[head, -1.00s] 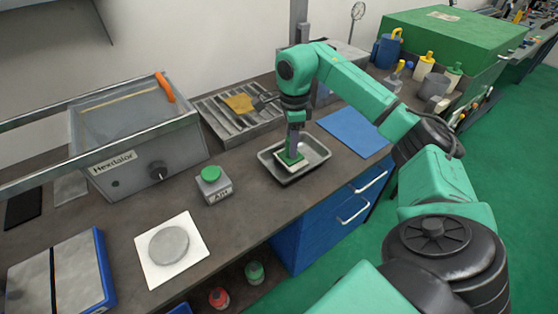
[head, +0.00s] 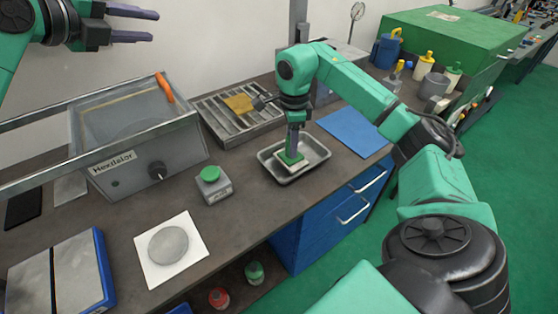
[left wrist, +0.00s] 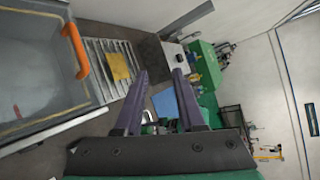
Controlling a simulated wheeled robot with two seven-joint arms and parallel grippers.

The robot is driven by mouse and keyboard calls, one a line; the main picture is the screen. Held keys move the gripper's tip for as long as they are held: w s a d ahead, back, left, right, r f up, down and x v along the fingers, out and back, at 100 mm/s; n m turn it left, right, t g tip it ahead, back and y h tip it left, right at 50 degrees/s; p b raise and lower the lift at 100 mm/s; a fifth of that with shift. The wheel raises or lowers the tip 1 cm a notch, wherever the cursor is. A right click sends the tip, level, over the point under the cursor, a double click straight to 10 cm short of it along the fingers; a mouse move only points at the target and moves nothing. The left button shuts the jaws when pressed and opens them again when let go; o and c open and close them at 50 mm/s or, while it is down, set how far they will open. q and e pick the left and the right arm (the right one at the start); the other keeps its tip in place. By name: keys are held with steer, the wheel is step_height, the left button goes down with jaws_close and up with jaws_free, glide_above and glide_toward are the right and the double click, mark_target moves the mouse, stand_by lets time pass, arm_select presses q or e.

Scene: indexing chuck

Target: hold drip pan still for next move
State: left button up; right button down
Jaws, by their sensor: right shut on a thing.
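The drip pan (head: 317,151) is a shallow grey metal tray on the dark bench, near its front edge. My right gripper (head: 293,152) points down into the pan at its left part. It is shut on a green and white piece (head: 290,160) in the pan; the fingertips are partly hidden, so the exact grip is hard to see. My left gripper (head: 150,27) is high at the upper left in the head view, open and empty, away from the pan. Its spread dark fingers also show in the left wrist view (left wrist: 160,95).
A clear-lidded box with an orange handle (head: 165,87) stands left of a slatted rack (head: 215,118) holding a yellow cloth (head: 239,103). A green-buttoned block (head: 213,185), a white sheet with a grey disc (head: 168,245) and a blue mat (head: 352,132) lie on the bench.

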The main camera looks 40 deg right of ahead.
arm_select(q)
steer(key=s+d+f+m+g+y, duration=0.2)
steer(key=s+d+f+m, duration=0.3)
steer(key=f, duration=0.4)
steer(key=s+d+f+m+g+y, duration=0.2)
steer(key=s+d+f, duration=0.45)
steer(key=f, duration=0.35)
steer(key=s+f+m+y, duration=0.4)
steer(key=s+m, duration=0.8)
steer(key=s, duration=0.1)
steer(key=x, duration=0.8)
steer(key=d+x, duration=0.1)
steer(key=x, duration=0.3)
steer(key=shift+s+r, duration=0.1)
steer(key=shift+s, duration=0.1)
jaws_close()
stand_by(0.6)
